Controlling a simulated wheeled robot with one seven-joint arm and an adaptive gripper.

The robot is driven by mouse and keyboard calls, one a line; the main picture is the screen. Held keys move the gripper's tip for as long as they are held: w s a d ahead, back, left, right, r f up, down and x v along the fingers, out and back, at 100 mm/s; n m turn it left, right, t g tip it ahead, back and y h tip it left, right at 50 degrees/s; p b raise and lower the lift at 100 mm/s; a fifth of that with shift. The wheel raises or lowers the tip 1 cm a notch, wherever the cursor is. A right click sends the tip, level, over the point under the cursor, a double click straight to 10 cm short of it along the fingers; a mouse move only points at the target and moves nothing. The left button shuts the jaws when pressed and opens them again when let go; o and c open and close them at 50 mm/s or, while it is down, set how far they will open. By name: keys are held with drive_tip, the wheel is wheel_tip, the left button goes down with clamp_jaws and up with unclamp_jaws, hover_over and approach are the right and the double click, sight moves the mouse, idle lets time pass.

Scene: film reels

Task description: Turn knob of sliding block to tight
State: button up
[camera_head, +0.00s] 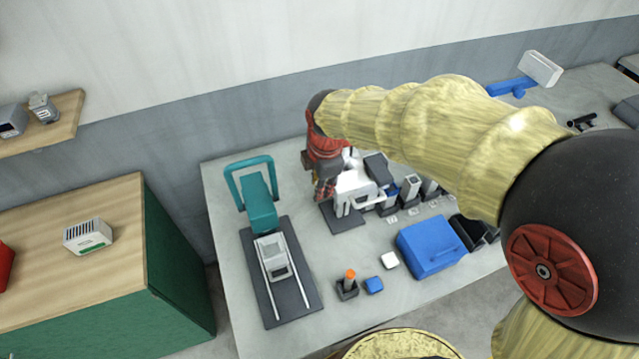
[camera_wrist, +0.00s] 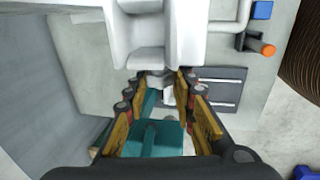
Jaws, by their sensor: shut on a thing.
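My gripper (camera_head: 325,188) is at the left side of a white machine (camera_head: 354,188) standing on a dark base plate (camera_head: 342,218). In the wrist view its two yellow-padded fingers (camera_wrist: 158,84) are closed around a small grey-white part, likely a knob (camera_wrist: 155,77), just below the white machine body (camera_wrist: 147,30). The fingers hide much of this part, and I cannot read its tight or loose setting. A grey-white block (camera_head: 272,256) sits on two rails on a dark plate (camera_head: 297,262), in front of a teal stand (camera_head: 259,206).
A blue box (camera_head: 430,246), a small white block (camera_head: 390,260), a small blue block (camera_head: 374,285) and an orange-topped piece (camera_head: 350,277) lie on the grey table (camera_head: 225,262). Several small devices stand right of the white machine. My arm covers the table's right side.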

clamp_jaws()
drive_tip(key=shift+f+b, duration=0.1)
drive_tip(key=shift+b, duration=0.55)
drive_tip(key=t+b, duration=0.1)
drive_tip(key=b, duration=0.1)
drive_tip(key=t+b, duration=0.1)
drive_tip(key=b, duration=0.1)
drive_tip(key=t+y+b, duration=0.1)
drive_tip(key=b, duration=0.1)
drive_tip(key=shift+s+f, duration=0.25)
drive_tip(key=shift+f, duration=0.1)
drive_tip(key=t+b, duration=0.2)
drive_tip(key=b, duration=0.2)
drive_tip(key=t+y+b, duration=0.1)
drive_tip(key=t+b, duration=0.1)
drive_tip(key=b, duration=0.3)
drive_tip(key=shift+s+d+f+b, duration=0.1)
drive_tip(key=shift+s+f+b, duration=0.1)
drive_tip(key=shift+b, duration=0.1)
drive_tip(key=t+b, duration=0.2)
drive_tip(key=b, duration=0.1)
drive_tip(key=shift+s+y+b, duration=0.1)
drive_tip(key=shift+y+b, duration=0.2)
drive_tip(key=shift+r+t+b, duration=0.1)
drive_tip(key=shift+t+b, duration=0.6)
drive_tip(key=shift+b, duration=0.35)
drive_tip(key=shift+d+t+y+b, duration=0.1)
drive_tip(key=shift+t+y+b, duration=0.6)
drive_tip(key=shift+t, duration=0.6)
